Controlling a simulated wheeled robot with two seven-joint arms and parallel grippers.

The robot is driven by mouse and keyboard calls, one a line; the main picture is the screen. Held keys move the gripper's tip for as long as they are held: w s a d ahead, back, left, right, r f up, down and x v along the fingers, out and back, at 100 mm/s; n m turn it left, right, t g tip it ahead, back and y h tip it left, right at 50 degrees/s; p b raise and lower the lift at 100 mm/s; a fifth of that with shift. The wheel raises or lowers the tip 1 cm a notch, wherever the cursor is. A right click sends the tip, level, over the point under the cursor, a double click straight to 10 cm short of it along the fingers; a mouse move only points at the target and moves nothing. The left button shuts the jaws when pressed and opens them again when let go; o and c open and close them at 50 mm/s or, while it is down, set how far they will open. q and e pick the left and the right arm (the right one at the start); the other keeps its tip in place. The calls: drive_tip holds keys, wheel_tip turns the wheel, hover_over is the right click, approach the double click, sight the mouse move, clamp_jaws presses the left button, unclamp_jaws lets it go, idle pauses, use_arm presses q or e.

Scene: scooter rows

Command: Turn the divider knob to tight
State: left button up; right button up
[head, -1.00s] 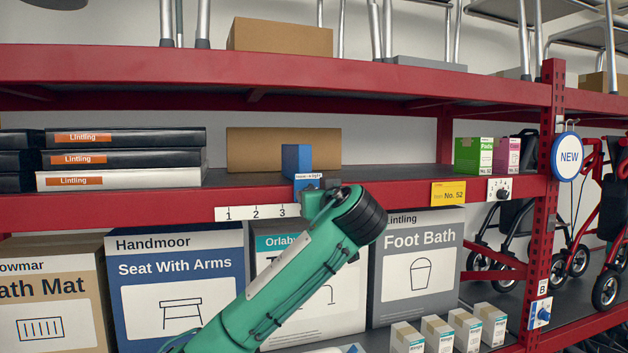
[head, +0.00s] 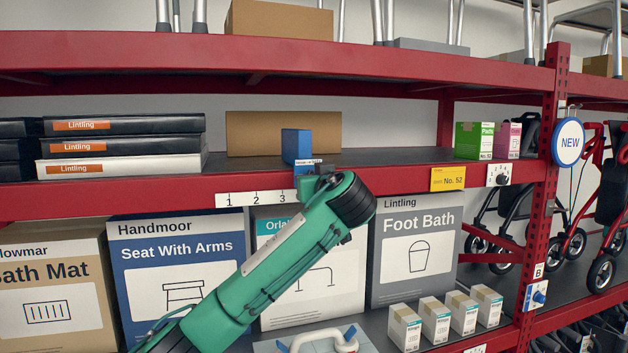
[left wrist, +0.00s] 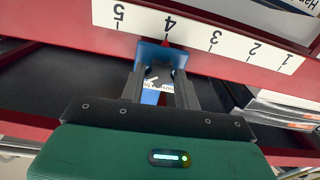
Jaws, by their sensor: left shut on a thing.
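The blue divider (head: 297,146) stands upright on the red shelf's dark deck. A small white label (head: 308,162) is at its front; its print is too small to read surely. In the left wrist view the divider's blue front (left wrist: 153,54) sits below the scale, with a red pointer (left wrist: 166,42) at 4. My left gripper (left wrist: 160,84) is shut at the divider's front, fingers on either side of the knob area. The knob shows only in part between the fingers, so its setting cannot be read. In the head view my teal wrist hides it. My right gripper is out of view.
A number strip (head: 255,198) runs along the shelf edge (head: 120,200). Black boxes (head: 125,145) lie left of the divider, a cardboard box (head: 240,135) behind it. Large boxes (head: 413,250) stand below.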

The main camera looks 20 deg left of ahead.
use_arm(q)
drive_tip(key=shift+f+m+b, duration=0.1)
drive_tip(key=shift+m+b, duration=4.15)
drive_tip(key=shift+m, duration=5.35)
drive_tip(key=o, duration=1)
drive_tip(key=shift+d, duration=0.1)
